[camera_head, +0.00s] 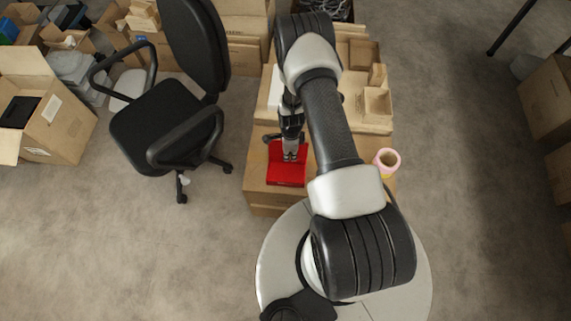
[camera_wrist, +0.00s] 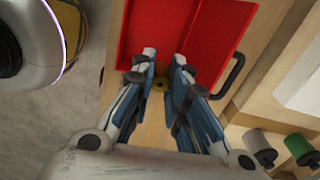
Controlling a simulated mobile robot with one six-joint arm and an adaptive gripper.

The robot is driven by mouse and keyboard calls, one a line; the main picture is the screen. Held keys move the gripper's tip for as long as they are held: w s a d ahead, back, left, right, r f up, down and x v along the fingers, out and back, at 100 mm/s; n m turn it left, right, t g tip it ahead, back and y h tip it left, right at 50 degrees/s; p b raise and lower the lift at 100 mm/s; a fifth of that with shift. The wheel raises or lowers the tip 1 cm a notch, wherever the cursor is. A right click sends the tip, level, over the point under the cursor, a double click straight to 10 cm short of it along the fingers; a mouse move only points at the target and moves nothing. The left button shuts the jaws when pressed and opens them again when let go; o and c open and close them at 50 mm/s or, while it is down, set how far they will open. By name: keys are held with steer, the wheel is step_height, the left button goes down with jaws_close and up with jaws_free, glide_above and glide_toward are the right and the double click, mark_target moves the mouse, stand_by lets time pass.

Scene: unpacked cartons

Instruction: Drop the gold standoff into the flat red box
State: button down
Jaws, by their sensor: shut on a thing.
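The flat red box (camera_head: 287,176) lies on a cardboard carton in front of my arm. It also shows in the wrist view (camera_wrist: 215,35), filling the top middle, with a raised wall between its floor areas. My gripper (camera_head: 290,157) points down over the box's far part. In the wrist view, its two blue-grey fingers (camera_wrist: 163,64) are close together at the box's near edge. A small gold standoff (camera_wrist: 160,84) shows between the fingers, held by them. It is mostly hidden by the fingers, and I cannot make it out in the head view. Its height above the box is unclear.
A roll of pink tape (camera_head: 386,161) stands right of my arm. An open cardboard tray (camera_head: 375,112) lies behind it. A black handle (camera_wrist: 234,75) and a green cylinder (camera_wrist: 299,147) are right of the box. A black office chair (camera_head: 160,130) stands left.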

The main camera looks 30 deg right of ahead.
step_height(320, 180, down, 5)
steer(key=b, duration=0.2)
steer(key=shift+r+b, duration=0.2)
steer(key=shift+b, duration=0.15)
steer(key=c, duration=1.5)
jaws_free()
step_height(320, 180, up, 12)
steer(key=shift+r, duration=0.1)
